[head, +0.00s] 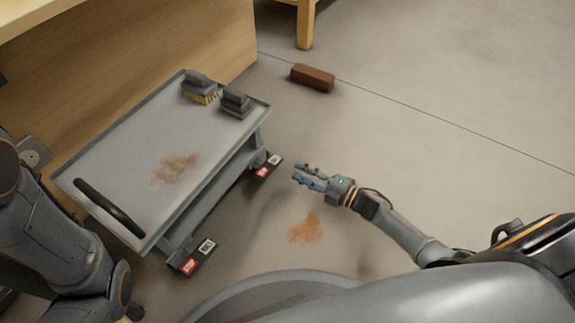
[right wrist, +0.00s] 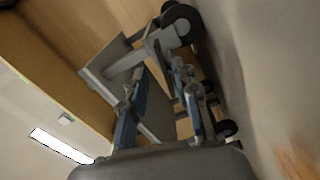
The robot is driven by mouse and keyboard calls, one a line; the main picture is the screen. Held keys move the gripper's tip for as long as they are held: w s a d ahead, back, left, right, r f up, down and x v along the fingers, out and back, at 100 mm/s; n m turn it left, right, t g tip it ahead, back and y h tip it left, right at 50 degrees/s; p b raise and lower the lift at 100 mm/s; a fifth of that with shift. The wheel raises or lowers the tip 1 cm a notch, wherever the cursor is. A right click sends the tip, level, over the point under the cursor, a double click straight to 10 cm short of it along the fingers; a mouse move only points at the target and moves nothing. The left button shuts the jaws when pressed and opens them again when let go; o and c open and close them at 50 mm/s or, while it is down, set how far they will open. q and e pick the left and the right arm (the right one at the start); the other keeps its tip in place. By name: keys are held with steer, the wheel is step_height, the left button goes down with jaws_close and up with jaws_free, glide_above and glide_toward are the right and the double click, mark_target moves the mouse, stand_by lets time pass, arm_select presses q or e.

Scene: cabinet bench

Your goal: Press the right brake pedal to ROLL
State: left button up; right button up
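A grey cart (head: 130,150) with a flat tray top stands at left in the head view. Two dark brake pedals show low on its right side: a nearer one (head: 192,258) and a farther one (head: 266,165), which is more to the right. Each bears a red label and a white label, too small to read. My right gripper (head: 304,176) is just right of the farther pedal, apart from it and empty. In the right wrist view its blue-padded fingers (right wrist: 162,85) stand apart, with cart parts and wheels beyond. My left arm shows at left; its gripper is out of view.
A wooden cabinet (head: 130,60) stands behind. A brown brick (head: 313,78) lies on the floor. The floor at right is clear.

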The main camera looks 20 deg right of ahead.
steer(key=shift+v, duration=2.1)
steer(key=shift+a+r, duration=0.1)
